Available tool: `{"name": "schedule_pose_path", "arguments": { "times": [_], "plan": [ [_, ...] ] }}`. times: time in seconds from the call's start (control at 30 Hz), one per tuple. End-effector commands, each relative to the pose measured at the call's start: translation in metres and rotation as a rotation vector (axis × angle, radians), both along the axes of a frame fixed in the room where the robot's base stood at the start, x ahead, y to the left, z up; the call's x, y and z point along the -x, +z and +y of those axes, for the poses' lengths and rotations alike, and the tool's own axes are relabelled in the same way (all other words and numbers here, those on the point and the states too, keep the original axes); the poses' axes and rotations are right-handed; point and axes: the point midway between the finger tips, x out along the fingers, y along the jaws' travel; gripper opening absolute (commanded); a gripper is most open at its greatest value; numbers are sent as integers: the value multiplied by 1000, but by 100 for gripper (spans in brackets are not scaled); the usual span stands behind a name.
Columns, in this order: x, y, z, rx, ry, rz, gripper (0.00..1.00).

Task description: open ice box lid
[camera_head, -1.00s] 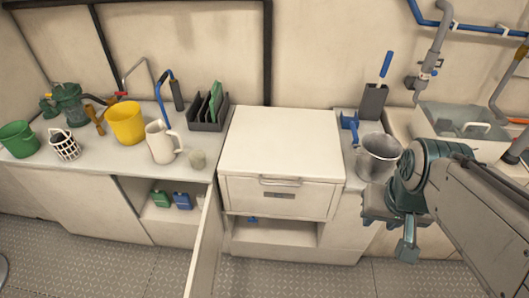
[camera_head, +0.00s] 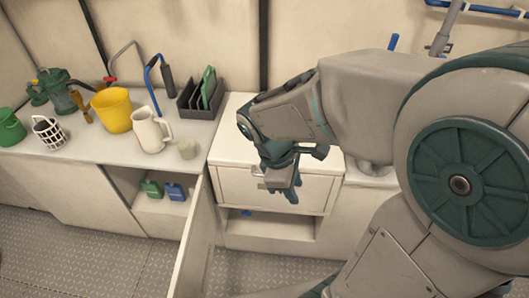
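The ice box is the white box unit (camera_head: 231,190) in the middle of the counter. Its flat white lid (camera_head: 227,140) is down, and my arm covers much of it. A pale bar handle (camera_head: 255,172) on the upper front edge shows only at its left end. My gripper (camera_head: 290,193) points down in front of the ice box's front face, by the handle. It hides the rest of the handle. I cannot tell whether it touches the handle or whether its fingers are apart.
A cupboard door (camera_head: 195,240) stands open at the lower left of the ice box. An open shelf (camera_head: 268,228) lies below the box. A white jug (camera_head: 148,132), a yellow bucket (camera_head: 112,108) and a dark rack (camera_head: 203,98) stand on the left counter. My arm blocks the right side.

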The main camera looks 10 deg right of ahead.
Motion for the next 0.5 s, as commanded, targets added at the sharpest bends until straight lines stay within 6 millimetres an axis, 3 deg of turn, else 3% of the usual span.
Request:
{"name": "schedule_pose_path", "arguments": {
  "times": [0.03,0.1,0.27,0.5],
  "plan": [
    [-7,-23,4,58,156,85,33],
    [-17,-40,7,138,368,202,33],
    [-42,-77,19,329,827,497,33],
    [-85,-129,56,647,1407,1019,33]
  ]
}}
